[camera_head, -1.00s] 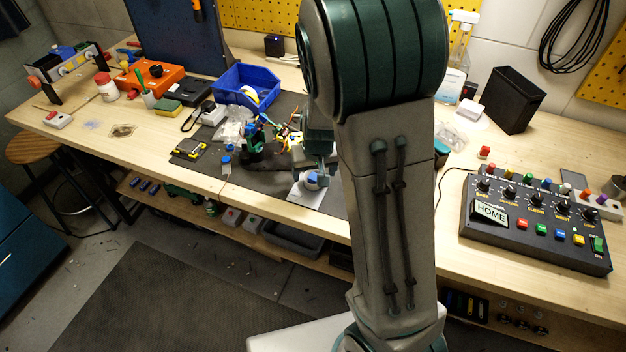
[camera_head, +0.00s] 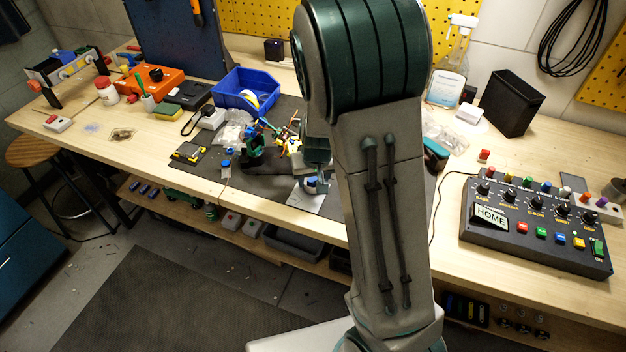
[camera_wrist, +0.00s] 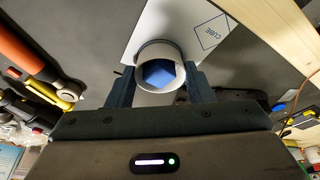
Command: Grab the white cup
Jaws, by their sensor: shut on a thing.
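The white cup (camera_wrist: 158,52) stands between my gripper's fingers in the wrist view, seen from above into its open mouth. A blue thing, apparently a cube (camera_wrist: 158,73), shows inside it. My gripper (camera_wrist: 160,76) is shut on the cup, with one dark finger against each side. A white card (camera_wrist: 190,30) marked "CUBE" with a square outline lies beside and partly behind the cup. In the head view the card (camera_head: 304,200) lies near the bench's front edge, and my arm and gripper hide most of the cup.
A dark mat (camera_head: 265,180) covers the middle of the bench. A blue bin (camera_head: 240,84) and small electronics stand behind and left of my gripper. A control box (camera_head: 535,225) marked "HOME" is at the right. In the wrist view, an orange-handled tool (camera_wrist: 25,57) lies at left.

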